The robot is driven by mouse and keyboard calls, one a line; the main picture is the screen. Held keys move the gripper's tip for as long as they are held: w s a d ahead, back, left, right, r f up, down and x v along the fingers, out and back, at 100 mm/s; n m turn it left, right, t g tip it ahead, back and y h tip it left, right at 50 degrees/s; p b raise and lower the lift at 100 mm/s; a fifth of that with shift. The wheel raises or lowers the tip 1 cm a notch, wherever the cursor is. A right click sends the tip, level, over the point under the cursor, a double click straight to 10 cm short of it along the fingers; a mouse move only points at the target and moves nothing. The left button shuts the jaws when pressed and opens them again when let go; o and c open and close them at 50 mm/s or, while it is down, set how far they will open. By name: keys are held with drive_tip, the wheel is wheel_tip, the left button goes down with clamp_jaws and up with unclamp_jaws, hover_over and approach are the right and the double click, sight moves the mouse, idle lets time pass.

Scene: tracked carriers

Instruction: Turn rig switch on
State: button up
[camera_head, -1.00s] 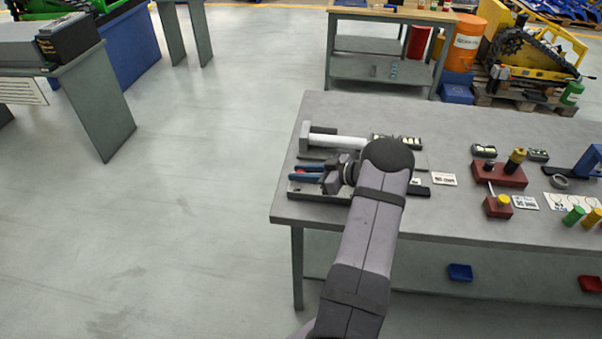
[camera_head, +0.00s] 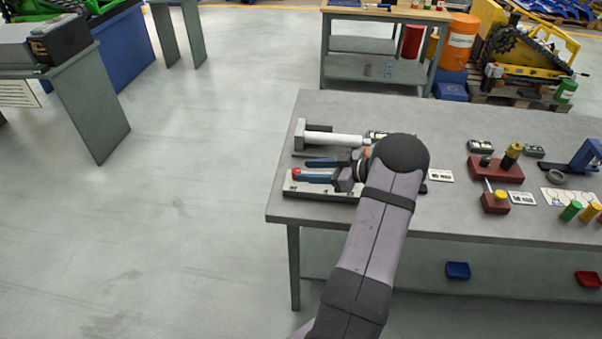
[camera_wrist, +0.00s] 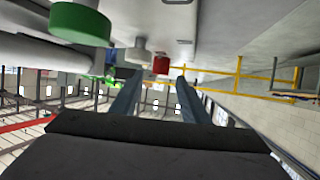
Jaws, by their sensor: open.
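A low light-coloured panel (camera_head: 318,191) lies at the left end of the grey workbench. A small red knob (camera_head: 296,172) shows at its left end, by the tips of my gripper (camera_head: 303,168). My gripper points left over the panel, its two blue fingers apart and nothing seen held. In the wrist view a green round knob (camera_wrist: 80,22), a white knob (camera_wrist: 136,55) and the red knob (camera_wrist: 161,64) stand in a row. The red one appears beyond and between the fingertips (camera_wrist: 159,77). I cannot tell which part is the rig switch; my wrist hides the panel's right part.
A white cylinder in a grey holder (camera_head: 312,138) lies just behind my gripper on the workbench (camera_head: 400,110). To the right stand red blocks with knobs (camera_head: 497,168), labels, coloured pegs (camera_head: 570,211) and a blue clamp (camera_head: 586,156). Open floor lies left of the bench.

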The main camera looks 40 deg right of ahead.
drive_tip(key=shift+v, duration=1.15)
drive_tip(key=shift+w+r, duration=0.1)
